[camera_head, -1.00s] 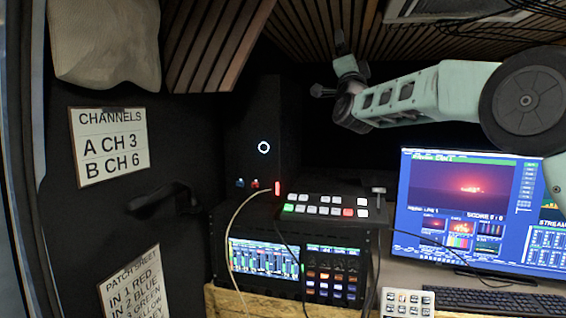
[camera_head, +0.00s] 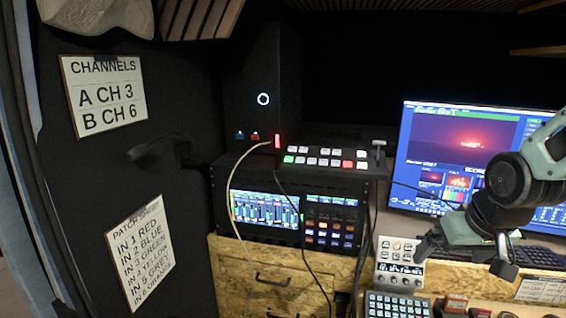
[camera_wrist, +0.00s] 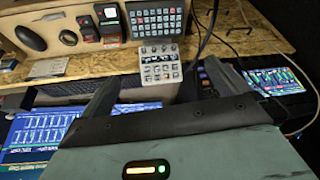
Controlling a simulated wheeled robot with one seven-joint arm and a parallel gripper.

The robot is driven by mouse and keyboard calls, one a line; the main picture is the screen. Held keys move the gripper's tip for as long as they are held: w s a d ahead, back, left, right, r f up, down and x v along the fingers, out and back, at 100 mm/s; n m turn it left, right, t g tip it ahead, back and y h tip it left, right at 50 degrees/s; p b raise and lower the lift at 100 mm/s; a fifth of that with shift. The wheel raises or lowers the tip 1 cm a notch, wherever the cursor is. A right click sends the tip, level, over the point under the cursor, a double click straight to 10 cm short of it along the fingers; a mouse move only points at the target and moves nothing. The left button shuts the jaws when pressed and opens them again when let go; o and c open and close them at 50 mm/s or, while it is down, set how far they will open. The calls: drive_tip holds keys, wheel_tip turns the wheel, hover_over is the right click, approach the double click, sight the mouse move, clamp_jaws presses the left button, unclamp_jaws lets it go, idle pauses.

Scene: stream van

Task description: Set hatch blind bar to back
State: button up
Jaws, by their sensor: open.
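I cannot make out the hatch blind bar in either view now. My gripper (camera_head: 468,252) is low at the right in the head view, in front of the monitor and over the desk. In the wrist view, its two fingers stand wide apart, and my gripper (camera_wrist: 158,80) is open with nothing between the fingers. The fingers point toward the desk gear. The hatch area overhead is outside the wrist view.
A monitor (camera_head: 440,150) and keyboard (camera_head: 540,255) are behind my arm. A rack unit (camera_head: 265,210) with a switcher (camera_head: 325,158) stands left of them. A knob panel (camera_head: 400,260) and a key pad (camera_head: 396,304) sit on the desk. Cables hang before the rack.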

drive_tip(key=s+d+f+g, duration=0.1)
drive_tip(key=s+f+g, duration=0.1)
drive_tip(key=s, duration=0.4)
drive_tip(key=s+a+r+n+g, duration=0.1)
drive_tip(key=s+a+n+g, duration=0.1)
drive_tip(key=s+a+n, duration=0.6)
drive_tip(key=s+a, duration=0.6)
drive_tip(key=a, duration=0.4)
drive_tip(key=shift+s+g, duration=0.4)
drive_tip(key=shift+r, duration=0.1)
idle(1.2)
